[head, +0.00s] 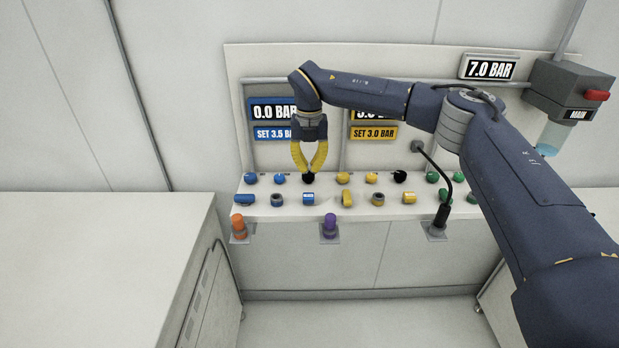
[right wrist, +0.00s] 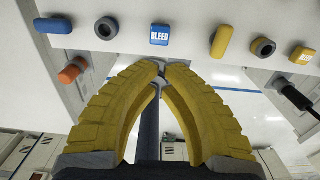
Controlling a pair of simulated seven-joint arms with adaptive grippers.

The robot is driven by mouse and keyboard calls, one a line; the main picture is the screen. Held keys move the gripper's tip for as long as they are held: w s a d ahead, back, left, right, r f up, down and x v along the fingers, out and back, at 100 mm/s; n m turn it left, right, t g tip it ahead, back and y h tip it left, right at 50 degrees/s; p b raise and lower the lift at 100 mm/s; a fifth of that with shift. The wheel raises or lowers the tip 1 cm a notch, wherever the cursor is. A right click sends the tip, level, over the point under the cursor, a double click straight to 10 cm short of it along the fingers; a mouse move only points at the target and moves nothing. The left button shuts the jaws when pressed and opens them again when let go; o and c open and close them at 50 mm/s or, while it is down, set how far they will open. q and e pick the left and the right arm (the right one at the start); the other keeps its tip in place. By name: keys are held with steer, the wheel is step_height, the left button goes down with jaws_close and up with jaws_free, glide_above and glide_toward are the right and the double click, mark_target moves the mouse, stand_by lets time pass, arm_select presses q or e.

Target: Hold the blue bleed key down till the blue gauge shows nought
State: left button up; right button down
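The blue gauge (head: 272,110) reads 0.0 BAR, above a blue plate (head: 275,133) marked SET 3.5 BAR, whose end is partly covered by my gripper. My right gripper (head: 309,171) has its yellow fingertips together, with nothing seen between them. In the head view the tips are over a black knob (head: 309,178) behind the bleed key. The key shows clear of the tips in both views. My left gripper is out of view.
Orange (head: 239,226) and purple (head: 330,226) pegs stand along the front edge. My right arm partly covers the yellow gauge (head: 372,114). The main gauge (head: 488,68) reads 7.0 BAR.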

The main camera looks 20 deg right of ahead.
steer(key=shift+r, duration=0.7)
